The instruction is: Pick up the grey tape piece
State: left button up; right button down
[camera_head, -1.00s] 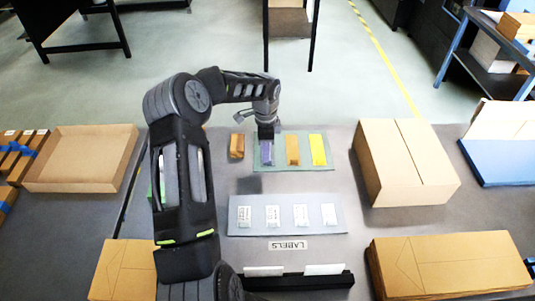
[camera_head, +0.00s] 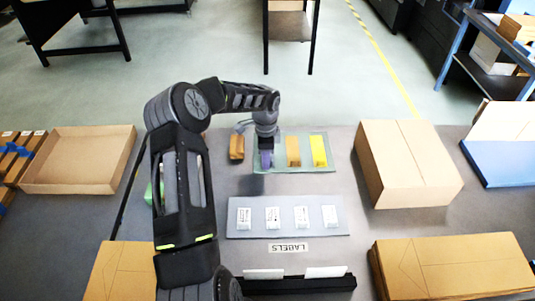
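A grey-purple tape piece (camera_head: 266,161) stands at the left of a row on a grey-green mat (camera_head: 290,167) in the head view. A tan-orange piece (camera_head: 292,151) and a yellow piece (camera_head: 318,151) stand to its right on the same mat. My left gripper (camera_head: 266,146) points down directly over the grey-purple piece and hides its upper part. Its fingers are too small and dark to show whether they are open or touch the piece. My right gripper is not in view.
A brown piece (camera_head: 237,147) stands just left of the mat. A light grey mat (camera_head: 287,229) with several white labels lies nearer. A closed carton (camera_head: 408,165) stands right, an open cardboard tray (camera_head: 80,163) left. A green object (camera_head: 149,194) is partly behind my arm.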

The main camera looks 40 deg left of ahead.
pick_arm(q)
grip_shut()
jog(key=shift+r, duration=0.1)
dwell(0.4)
notch_tip(320, 180, up, 10)
jog(key=p, duration=0.4)
jog(key=shift+p, duration=0.3)
dwell(0.6)
